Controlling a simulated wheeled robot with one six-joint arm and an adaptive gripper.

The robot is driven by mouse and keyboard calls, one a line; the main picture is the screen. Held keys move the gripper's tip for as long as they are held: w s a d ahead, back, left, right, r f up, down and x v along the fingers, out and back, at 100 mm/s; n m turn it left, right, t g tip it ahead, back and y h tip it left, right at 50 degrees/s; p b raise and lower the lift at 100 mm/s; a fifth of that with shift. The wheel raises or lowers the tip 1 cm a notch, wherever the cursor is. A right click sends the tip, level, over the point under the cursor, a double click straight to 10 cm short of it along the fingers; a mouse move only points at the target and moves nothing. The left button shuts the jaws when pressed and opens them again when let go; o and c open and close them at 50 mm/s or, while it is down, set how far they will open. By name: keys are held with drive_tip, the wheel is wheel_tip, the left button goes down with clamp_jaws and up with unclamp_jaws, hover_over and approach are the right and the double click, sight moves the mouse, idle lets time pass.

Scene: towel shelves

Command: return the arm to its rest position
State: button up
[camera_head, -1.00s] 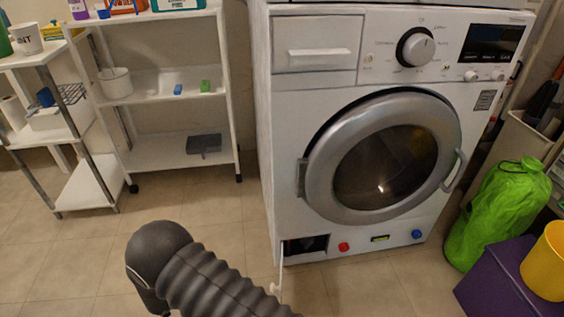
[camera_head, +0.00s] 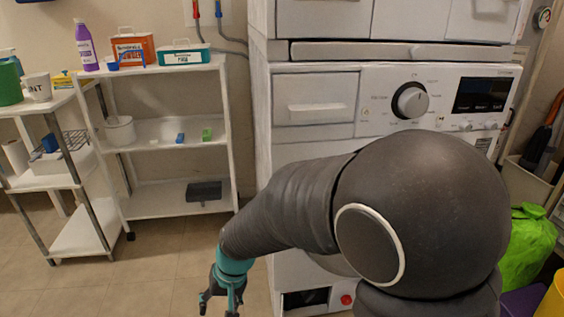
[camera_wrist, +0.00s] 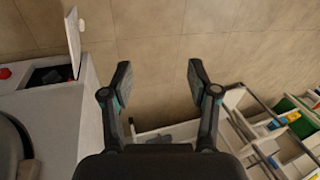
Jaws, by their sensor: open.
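My gripper (camera_head: 221,290) hangs at the end of my bent arm, low in the head view, to the left of the washing machine (camera_head: 315,100). In the wrist view my gripper (camera_wrist: 160,78) has its two fingers spread wide with nothing between them, over bare tiled floor. My arm crosses in front of the washing machine and hides its round door and much of its lower front.
A white shelf unit (camera_head: 160,142) with boxes and bottles stands left of the machine, beside a smaller rack (camera_head: 75,187). The machine's small lower flap (camera_wrist: 73,40) stands open. A green bag (camera_head: 527,245) is at the right. Floor tiles (camera_head: 160,265) are clear at lower left.

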drive_tip(key=s+d+r+m+t+h, duration=0.1)
drive_tip(key=s+d+r+t, duration=0.1)
drive_tip(key=d+r, duration=0.4)
drive_tip(key=s+d+r+m+t+h, duration=0.1)
drive_tip(key=s+d+r, duration=0.3)
drive_tip(key=d, duration=1)
drive_tip(key=s+d+r+t+h, duration=0.1)
drive_tip(key=s+d+r, duration=0.3)
drive_tip(key=d+r, duration=0.4)
drive_tip(key=shift+d+m+t+h, duration=0.3)
drive_tip(key=shift+d+m+t, duration=0.1)
drive_tip(key=shift+d+t, duration=0.55)
drive_tip(key=shift+s+r, duration=0.1)
